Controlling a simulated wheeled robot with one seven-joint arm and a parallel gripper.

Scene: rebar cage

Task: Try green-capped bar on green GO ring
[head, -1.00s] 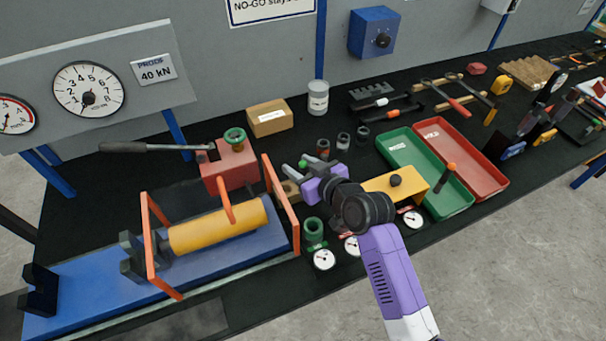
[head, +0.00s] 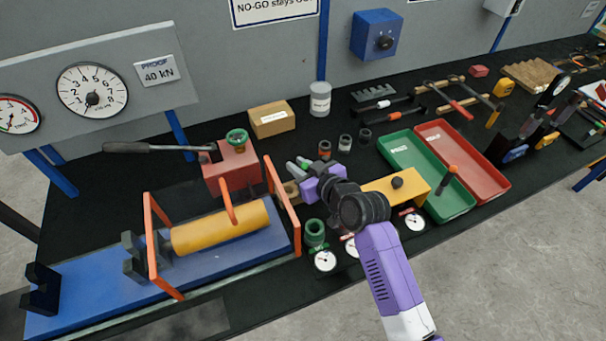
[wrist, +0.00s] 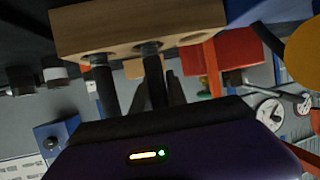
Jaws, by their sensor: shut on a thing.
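My gripper (head: 298,167), with a purple body, reaches left over a wooden block (head: 290,193) and is shut on a bar. The fingers (wrist: 172,90) are dark and partly hidden. The green GO ring (head: 315,232) stands on the bench, below and apart from the gripper. A red-marked piece (head: 349,238) to its right is partly hidden by my arm.
A blue test bed with a yellow cylinder (head: 220,228) and orange guards (head: 283,205) is close at left. A yellow block (head: 405,186) stands right of my wrist. Green (head: 458,198) and red (head: 490,184) trays lie farther right. Dial gauges (head: 325,261) line the front edge.

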